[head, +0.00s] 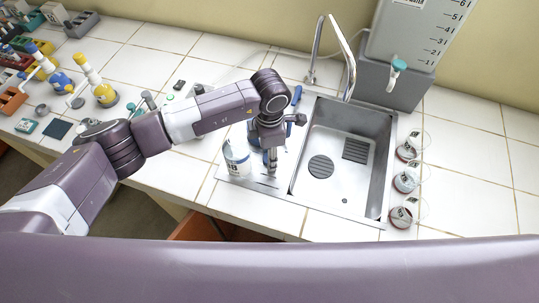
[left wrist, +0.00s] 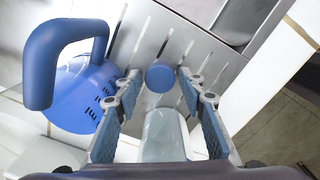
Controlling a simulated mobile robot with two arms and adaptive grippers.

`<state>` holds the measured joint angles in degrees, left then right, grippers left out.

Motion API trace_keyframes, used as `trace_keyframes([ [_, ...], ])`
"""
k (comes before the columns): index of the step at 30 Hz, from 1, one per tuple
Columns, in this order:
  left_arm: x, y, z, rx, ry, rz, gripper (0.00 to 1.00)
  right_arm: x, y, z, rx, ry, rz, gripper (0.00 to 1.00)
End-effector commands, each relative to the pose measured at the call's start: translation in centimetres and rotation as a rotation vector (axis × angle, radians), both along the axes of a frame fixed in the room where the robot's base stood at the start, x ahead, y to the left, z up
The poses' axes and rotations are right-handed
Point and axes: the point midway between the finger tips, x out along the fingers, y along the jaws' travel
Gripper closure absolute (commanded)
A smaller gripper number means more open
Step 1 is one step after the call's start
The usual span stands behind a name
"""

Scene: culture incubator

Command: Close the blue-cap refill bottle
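My left gripper (head: 270,168) points down over the ribbed drainboard left of the sink basin. In the left wrist view its fingers (left wrist: 159,82) are spread apart. A round blue cap (left wrist: 160,76) lies between and below the fingertips, with gaps on both sides. A pale grey rounded shape sits between the fingers nearer the camera; I cannot tell what it is. A container with a white label and blue parts (head: 236,160) stands just left of the gripper. In the left wrist view, a blue container (left wrist: 78,98) with a thick blue handle and ml markings is at the left. My right gripper is out of view.
The steel sink basin (head: 338,160) and faucet (head: 350,75) are right of the gripper. A large graduated tank (head: 415,40) stands behind the sink. Several small lidded dishes line the right side (head: 404,182). Bottles and racks crowd the far left. White tile at the right is clear.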

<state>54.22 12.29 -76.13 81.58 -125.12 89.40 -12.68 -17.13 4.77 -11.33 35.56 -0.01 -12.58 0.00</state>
Motion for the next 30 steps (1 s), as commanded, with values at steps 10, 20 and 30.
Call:
trace_keyframes([
  [10,0.02,0.0,-0.21,0.0,-0.001,0.0,0.63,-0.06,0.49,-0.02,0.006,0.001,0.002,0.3],
  [20,0.03,0.02,-0.18,0.0,-0.001,0.0,0.8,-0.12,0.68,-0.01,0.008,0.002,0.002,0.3],
  [30,0.12,-0.04,0.47,-0.003,-0.003,0.0,0.8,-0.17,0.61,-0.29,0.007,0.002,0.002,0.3],
])
